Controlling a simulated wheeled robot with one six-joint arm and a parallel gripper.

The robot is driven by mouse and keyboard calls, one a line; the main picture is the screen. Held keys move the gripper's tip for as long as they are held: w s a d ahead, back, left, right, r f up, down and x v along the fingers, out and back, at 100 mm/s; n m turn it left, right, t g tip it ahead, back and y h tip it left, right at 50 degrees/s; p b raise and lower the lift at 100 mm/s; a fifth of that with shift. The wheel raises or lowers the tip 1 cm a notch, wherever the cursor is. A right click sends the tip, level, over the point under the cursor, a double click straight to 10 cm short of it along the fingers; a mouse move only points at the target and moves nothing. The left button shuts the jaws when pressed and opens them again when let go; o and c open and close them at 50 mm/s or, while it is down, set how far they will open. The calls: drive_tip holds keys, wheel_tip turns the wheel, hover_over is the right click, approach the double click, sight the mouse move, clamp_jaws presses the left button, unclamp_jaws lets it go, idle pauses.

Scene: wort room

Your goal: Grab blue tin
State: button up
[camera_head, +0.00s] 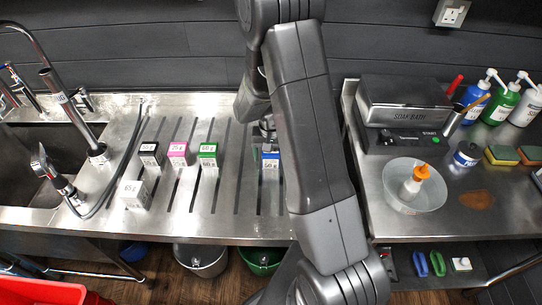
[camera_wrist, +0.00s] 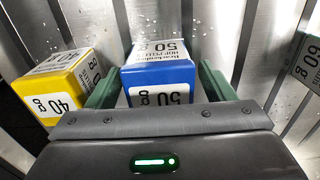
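The blue tin (camera_wrist: 158,78), a small box with a white 50 g label, stands on the slatted steel counter. In the wrist view it sits between the two green fingers of my gripper (camera_wrist: 160,85). The fingers look open, one on each side of it, with a narrow gap at the right finger. Contact at the left finger is unclear. In the head view the blue tin (camera_head: 270,160) shows only partly beside my arm, which hides much of that area.
A yellow tin (camera_wrist: 68,82) stands close beside the left finger. Green (camera_head: 208,155), pink (camera_head: 178,154), black (camera_head: 150,154) and white (camera_head: 134,195) tins stand to the left in the head view. A sink is far left; a bowl (camera_head: 400,204) and bottles are right.

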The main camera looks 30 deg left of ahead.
drive_tip(key=c, duration=1)
